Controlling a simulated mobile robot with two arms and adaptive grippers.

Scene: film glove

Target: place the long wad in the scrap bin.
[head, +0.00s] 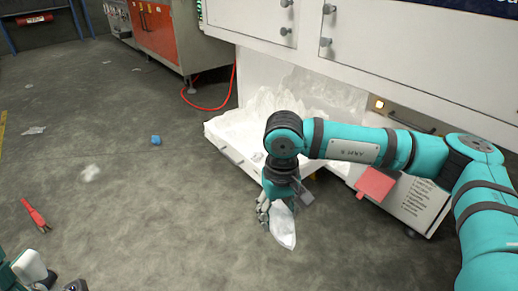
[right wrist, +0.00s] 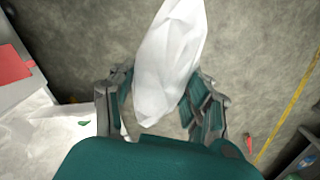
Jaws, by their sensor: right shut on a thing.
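The long wad (head: 283,228) is a white, crumpled, elongated piece of film. My right gripper (head: 268,211) is shut on it and holds it out in front of the cabinet, with its tip pointing down. In the right wrist view the wad (right wrist: 172,60) sticks out from between the fingers of the right gripper (right wrist: 160,105). A white open bin (head: 232,160), heaped with clear film, stands behind the gripper under the cabinet. I cannot tell for sure that it is the scrap bin.
A red flat piece (head: 375,182) sticks out at the cabinet front. A blue block (head: 156,140), a pale film scrap (head: 90,173) and a red-handled tool (head: 36,215) lie on the floor. A red hose (head: 208,108) curls near the orange-doored unit (head: 160,32). The left floor is mostly free.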

